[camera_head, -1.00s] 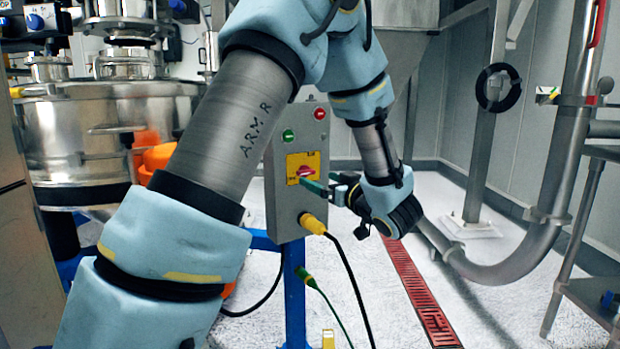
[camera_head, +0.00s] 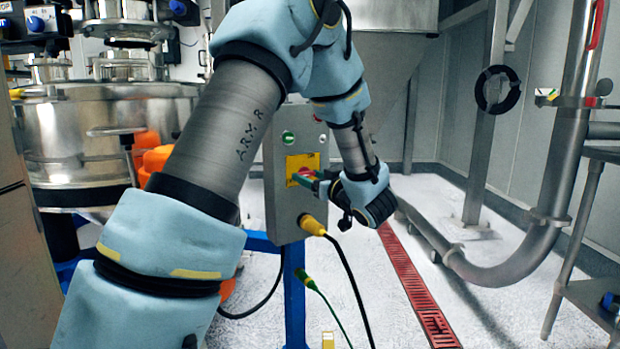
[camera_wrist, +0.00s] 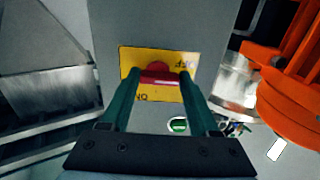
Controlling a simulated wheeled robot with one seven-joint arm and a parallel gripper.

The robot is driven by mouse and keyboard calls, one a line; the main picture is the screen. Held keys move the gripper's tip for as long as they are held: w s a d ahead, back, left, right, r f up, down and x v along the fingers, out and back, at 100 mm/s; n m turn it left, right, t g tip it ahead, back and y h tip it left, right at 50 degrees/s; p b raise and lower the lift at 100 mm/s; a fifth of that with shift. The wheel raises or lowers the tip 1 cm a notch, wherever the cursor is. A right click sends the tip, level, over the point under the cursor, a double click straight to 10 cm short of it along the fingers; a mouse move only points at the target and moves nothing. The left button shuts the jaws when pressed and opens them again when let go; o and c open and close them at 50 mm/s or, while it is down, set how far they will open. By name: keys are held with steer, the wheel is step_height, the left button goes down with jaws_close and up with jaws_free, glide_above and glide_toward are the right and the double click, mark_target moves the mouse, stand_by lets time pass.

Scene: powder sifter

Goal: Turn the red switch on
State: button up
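The red switch (camera_head: 303,172) sits on a yellow plate (camera_head: 293,162) on the front of a grey control box (camera_head: 282,207). In the wrist view the red switch (camera_wrist: 160,79) has its bar lying crosswise, and the plate appears upside down with "ON" below and "OFF" above right. My gripper (camera_head: 306,180) is at the switch, with its green fingers pointing at the plate. In the wrist view my gripper (camera_wrist: 159,80) is open, one finger on each side of the switch. I cannot tell whether the fingers touch it.
A green button (camera_head: 288,137) is above the plate. A yellow plug (camera_head: 312,225) with a black cable comes from the box's lower side. The box stands on a blue post (camera_head: 294,290). A steel sifter (camera_head: 75,135) and orange parts (camera_head: 155,158) are at left.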

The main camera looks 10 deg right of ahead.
steer(key=c, duration=0.8)
steer(key=shift+c, duration=0.2)
steer(key=shift+r+m+p, duration=0.15)
steer(key=shift+m+p, duration=0.15)
steer(key=shift+p, duration=0.4)
steer(key=m+p, duration=0.1)
steer(key=p, duration=0.1)
steer(key=m+p, duration=0.1)
steer(key=p, duration=0.1)
steer(key=shift+r+m+p, duration=0.25)
steer(key=shift+m+p, duration=0.15)
steer(key=m+p, duration=0.5)
steer(key=p, duration=0.2)
steer(key=shift+p, duration=0.3)
steer(key=m+p, duration=0.5)
steer(key=shift+f+m+p, duration=0.15)
steer(key=shift+m+p, duration=1.7)
steer(key=shift+m, duration=0.35)
